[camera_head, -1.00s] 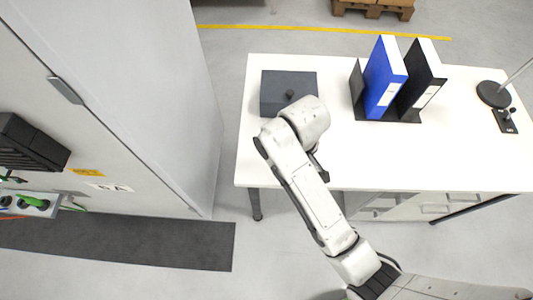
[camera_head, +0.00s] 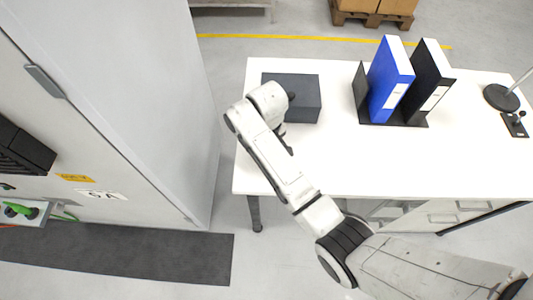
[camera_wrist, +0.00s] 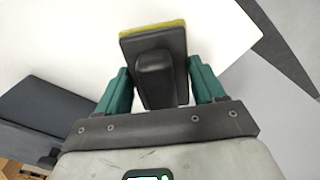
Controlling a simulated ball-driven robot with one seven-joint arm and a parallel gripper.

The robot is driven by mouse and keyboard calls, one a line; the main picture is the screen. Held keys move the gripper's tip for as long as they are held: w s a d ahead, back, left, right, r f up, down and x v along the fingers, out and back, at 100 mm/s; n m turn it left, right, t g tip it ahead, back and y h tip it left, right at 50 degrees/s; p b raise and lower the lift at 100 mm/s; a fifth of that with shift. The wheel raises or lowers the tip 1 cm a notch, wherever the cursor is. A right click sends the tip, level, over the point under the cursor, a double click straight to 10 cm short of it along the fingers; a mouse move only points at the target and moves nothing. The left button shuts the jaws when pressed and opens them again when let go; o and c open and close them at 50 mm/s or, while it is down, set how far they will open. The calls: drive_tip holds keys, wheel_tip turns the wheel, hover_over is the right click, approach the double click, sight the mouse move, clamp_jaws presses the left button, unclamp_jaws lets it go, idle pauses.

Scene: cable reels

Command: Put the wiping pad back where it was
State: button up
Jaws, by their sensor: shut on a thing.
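The wiping pad (camera_wrist: 176,38) shows in the wrist view as a dark plate with a yellow-green edge and a raised dark handle (camera_wrist: 155,76). My gripper (camera_wrist: 160,88) has its two green fingers on either side of that handle and is shut on it. The white table top lies beyond the pad; I cannot tell whether the pad touches it. My wrist is over the left end of the table, beside a dark grey box (camera_head: 306,100).
The dark box also shows in the wrist view (camera_wrist: 45,110). A blue binder (camera_head: 388,80) and a black binder (camera_head: 430,85) stand in a holder right of it. A black round stand base (camera_head: 500,98) is at the far right. A grey cabinet (camera_head: 150,90) stands left of the table (camera_head: 350,165).

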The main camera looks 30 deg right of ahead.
drive_tip(key=shift+w+f, duration=0.3)
drive_tip(key=shift+f, duration=1.55)
drive_tip(key=shift+f, duration=0.15)
drive_tip(key=o, duration=1)
wheel_tip(320, 180, up, 12)
drive_tip(key=shift+r, duration=0.15)
